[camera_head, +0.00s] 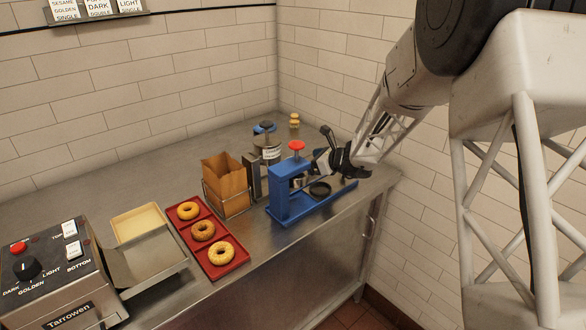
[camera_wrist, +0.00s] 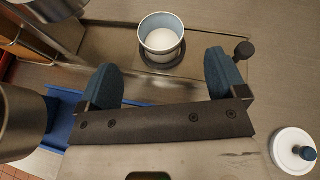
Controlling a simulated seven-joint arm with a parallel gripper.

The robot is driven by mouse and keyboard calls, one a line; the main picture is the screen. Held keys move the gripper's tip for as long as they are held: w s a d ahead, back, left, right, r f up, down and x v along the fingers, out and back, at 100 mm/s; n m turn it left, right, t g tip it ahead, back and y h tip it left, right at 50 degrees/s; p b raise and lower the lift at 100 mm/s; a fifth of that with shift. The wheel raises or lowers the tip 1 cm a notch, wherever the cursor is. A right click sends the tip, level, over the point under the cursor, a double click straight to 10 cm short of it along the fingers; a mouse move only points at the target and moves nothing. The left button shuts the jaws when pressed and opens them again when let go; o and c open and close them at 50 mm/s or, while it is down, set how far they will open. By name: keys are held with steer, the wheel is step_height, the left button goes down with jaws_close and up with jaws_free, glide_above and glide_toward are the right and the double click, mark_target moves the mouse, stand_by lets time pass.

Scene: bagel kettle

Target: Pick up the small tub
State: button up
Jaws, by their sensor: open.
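A small round tub (camera_wrist: 162,40), pale outside with a light blue inner wall and white contents, stands upright at the top middle of the wrist view. It rests on a dark round base. My gripper (camera_wrist: 163,75) is open, with its two blue fingers spread apart on either side below the tub in that picture. Nothing is between the fingers, and they look apart from the tub. In the head view my gripper (camera_head: 322,163) is over the right end of the counter, beside a blue stand. I cannot clearly make out the tub there.
The blue stand (camera_head: 284,192) with a red knob is close to my gripper. A paper bag (camera_head: 225,180), a red tray (camera_head: 224,270) of bagels and a toaster (camera_head: 45,275) stand further left. A round white lid (camera_wrist: 293,149) with a blue knob lies at the wrist view's lower right.

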steer(key=shift+x, duration=1.25)
steer(key=shift+f, duration=0.1)
steer(key=shift+x, duration=2.55)
steer(key=c, duration=1.1)
step_height(320, 180, up, 10)
